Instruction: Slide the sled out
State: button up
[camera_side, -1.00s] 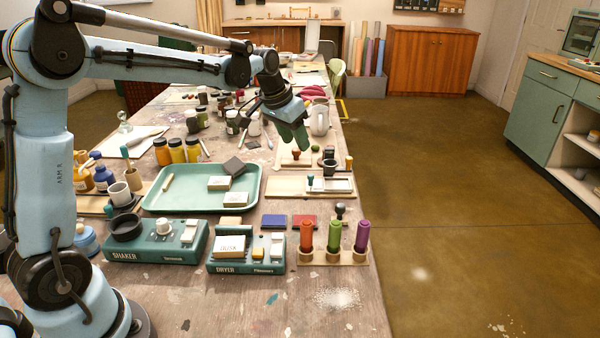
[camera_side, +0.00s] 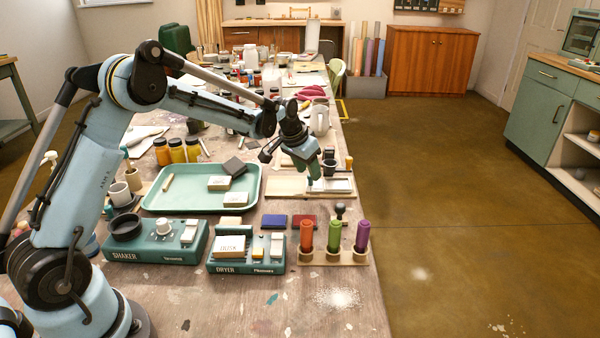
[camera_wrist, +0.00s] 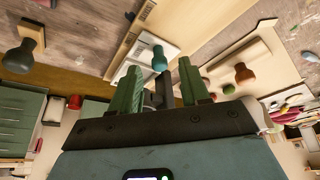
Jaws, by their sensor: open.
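A pale sled-like piece (camera_side: 342,185) lies in a wooden board (camera_side: 284,187) right of the green tray. In the wrist view the pale piece (camera_wrist: 152,47) carries a teal knob (camera_wrist: 160,58). My gripper (camera_side: 313,176) points down over the left part of the piece, with its fingertips close to the knob. In the wrist view my gripper (camera_wrist: 158,82) has its two green fingers apart, and the knob shows between and beyond them. I cannot tell whether a finger touches the knob. In the side view the fingers mostly hide the knob.
The table's right edge is close, with open floor beyond.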

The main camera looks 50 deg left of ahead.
jog(key=shift+w+f, duration=0.25)
jog(key=shift+f, duration=0.3)
jog(key=shift+c, duration=0.4)
grip_shut()
jog(key=shift+s, duration=0.1)
